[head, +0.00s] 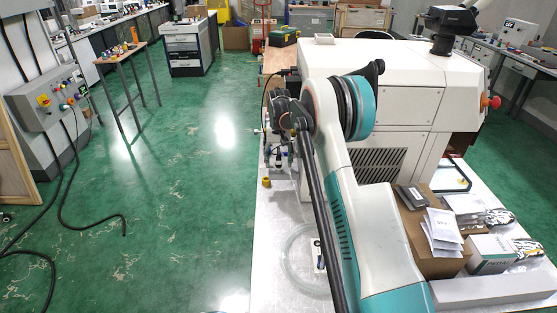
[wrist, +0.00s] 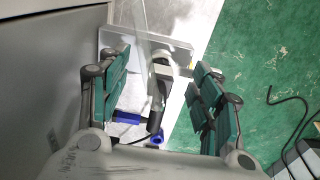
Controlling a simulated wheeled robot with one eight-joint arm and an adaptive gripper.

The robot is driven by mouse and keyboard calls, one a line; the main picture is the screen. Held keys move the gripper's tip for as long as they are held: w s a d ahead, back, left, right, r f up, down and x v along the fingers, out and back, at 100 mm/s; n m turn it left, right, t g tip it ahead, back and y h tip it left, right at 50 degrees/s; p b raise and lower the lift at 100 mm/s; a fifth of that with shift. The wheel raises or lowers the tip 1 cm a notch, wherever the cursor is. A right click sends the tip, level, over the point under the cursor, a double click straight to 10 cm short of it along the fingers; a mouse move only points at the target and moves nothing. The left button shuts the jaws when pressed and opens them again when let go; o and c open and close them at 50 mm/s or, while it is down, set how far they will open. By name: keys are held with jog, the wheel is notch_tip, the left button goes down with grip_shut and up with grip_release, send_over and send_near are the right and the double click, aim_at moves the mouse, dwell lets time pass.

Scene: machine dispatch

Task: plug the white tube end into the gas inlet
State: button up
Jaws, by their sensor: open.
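My gripper (wrist: 160,77) is open in the wrist view, with one teal-padded finger on each side. A dark and grey fitting with a white top (wrist: 157,82) shows between the fingers. I see no finger shut on it. A pale translucent tube (wrist: 147,28) runs upward in the picture from near the fitting. Blue parts (wrist: 126,117) show below, near the left finger. In the head view my arm hides most of my gripper. A coiled clear tube (head: 284,250) lies on the table, with a small white and blue piece beside it. I cannot tell which part is the gas inlet.
A large white machine (head: 405,85) stands on the light table (head: 275,285), right of my gripper. A yellow fitting (head: 266,182) is near the table's left edge. A brown box (head: 425,255) and packages are at the right. Green floor (head: 190,200) lies open at the left.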

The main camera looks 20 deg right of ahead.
jog(key=shift+r, duration=0.1)
jog(key=shift+r+p, duration=1.3)
jog(key=shift+r, duration=1.6)
jog(key=shift+a+r, duration=0.1)
jog(key=shift+r, duration=0.05)
jog(key=s+a+r+n+t+b, duration=0.1)
jog(key=s+a+r+t+b, duration=0.1)
jog(key=s+a+r, duration=0.55)
jog(key=s+a+r+n+t+b, duration=0.1)
jog(key=s+a+r+t, duration=0.15)
jog(key=s+r, duration=0.9)
jog(key=s+a+f+n+t+b, duration=0.1)
jog(key=s+a+f, duration=0.1)
jog(key=s, duration=0.6)
jog(key=s+a+f, duration=0.2)
jog(key=s+f, duration=0.1)
jog(key=s, duration=0.5)
jog(key=s+a+f+n+t+b, duration=0.1)
jog(key=s+a+f, duration=0.1)
jog(key=s, duration=0.6)
jog(key=shift+s+f+n+t+b, duration=0.2)
jog(key=shift+s+n+t+b, duration=0.1)
jog(key=shift+s+t+b, duration=0.1)
